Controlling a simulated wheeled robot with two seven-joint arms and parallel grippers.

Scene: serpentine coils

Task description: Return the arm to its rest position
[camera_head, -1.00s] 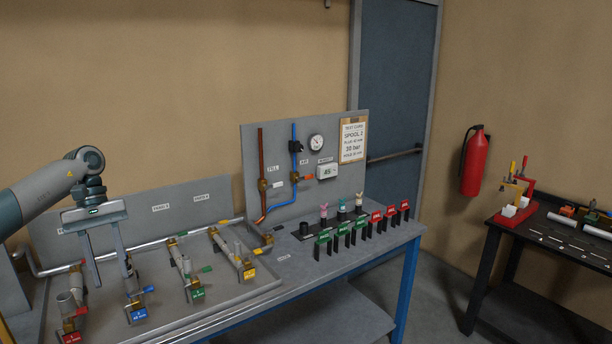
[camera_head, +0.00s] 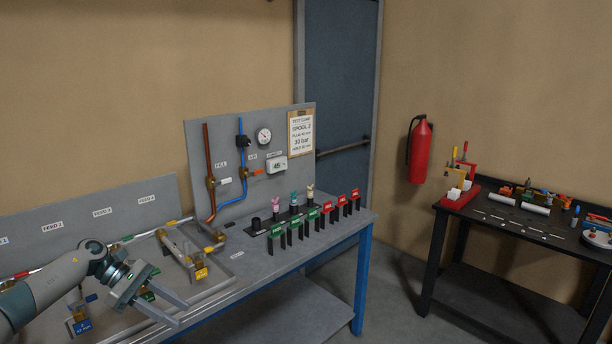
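My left arm comes in from the lower left. Its gripper (camera_head: 174,312) is over the front part of the grey workbench (camera_head: 290,262), pointing down and to the right. Its two fingers are spread apart with nothing between them. Part of the pipe coils and the blue-tagged valve (camera_head: 82,326) lie behind and beside the arm, and some of them are hidden by it. The yellow-tagged valve (camera_head: 201,273) stands clear to the right of the gripper. My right gripper does not show.
A back panel (camera_head: 290,132) with gauge and pipes stands behind the bench. Green and red tagged stands (camera_head: 312,216) line its right end. A black table (camera_head: 520,239) with tools is at the right. A fire extinguisher (camera_head: 419,150) hangs on the wall. Floor between the tables is clear.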

